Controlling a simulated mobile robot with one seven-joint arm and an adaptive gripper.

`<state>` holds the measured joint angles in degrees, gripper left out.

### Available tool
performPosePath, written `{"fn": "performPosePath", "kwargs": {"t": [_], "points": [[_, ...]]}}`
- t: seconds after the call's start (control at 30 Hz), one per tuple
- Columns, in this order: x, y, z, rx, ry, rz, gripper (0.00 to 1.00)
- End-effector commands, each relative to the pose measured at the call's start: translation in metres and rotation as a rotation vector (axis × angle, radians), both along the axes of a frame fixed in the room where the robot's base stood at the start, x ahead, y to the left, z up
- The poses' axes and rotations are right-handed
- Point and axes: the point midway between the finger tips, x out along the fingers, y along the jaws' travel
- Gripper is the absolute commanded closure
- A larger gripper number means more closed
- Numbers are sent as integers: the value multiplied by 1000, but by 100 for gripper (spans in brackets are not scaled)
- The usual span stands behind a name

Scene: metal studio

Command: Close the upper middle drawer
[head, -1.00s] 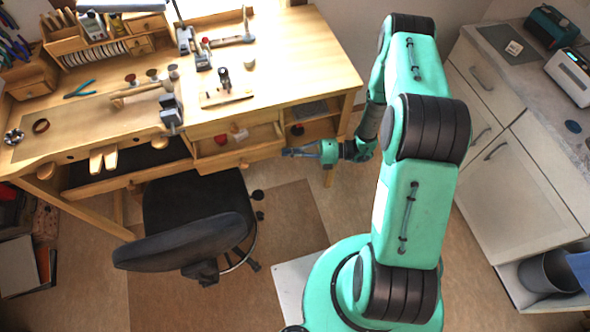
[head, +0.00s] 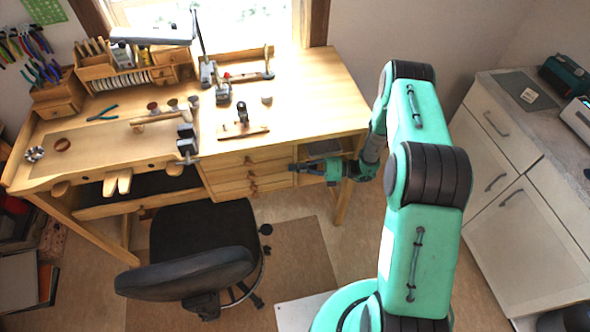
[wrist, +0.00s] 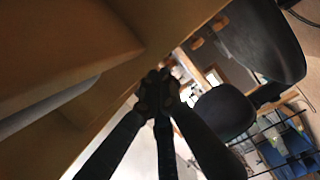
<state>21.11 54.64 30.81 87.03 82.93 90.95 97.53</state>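A stack of wooden drawers with small knobs is under the right half of the workbench. In the head view the upper drawer front (head: 240,158) looks about flush with the fronts below it, and no drawer interior shows. My gripper (head: 293,167) is just right of the drawer fronts, by the open shelf. I cannot tell whether it touches wood. In the wrist view the dark fingers of my gripper (wrist: 158,92) meet at their tips with nothing seen between them, close to a wooden surface.
The workbench top (head: 320,100) is above my gripper and carries several tools. A black chair (head: 205,245) stands in front of the drawers. A open shelf compartment (head: 308,152) is right of the drawers. White cabinets (head: 520,220) stand at the right.

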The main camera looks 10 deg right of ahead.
Motion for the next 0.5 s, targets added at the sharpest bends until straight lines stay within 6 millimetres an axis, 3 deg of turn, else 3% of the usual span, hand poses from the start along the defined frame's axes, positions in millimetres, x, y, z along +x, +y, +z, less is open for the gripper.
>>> {"fn": "performPosePath", "kwargs": {"t": [0.27, 0.5], "points": [[-6, -1, 1, 0, -2, -2, 100], [-33, -1, 2, 0, 1, -3, 100]]}}
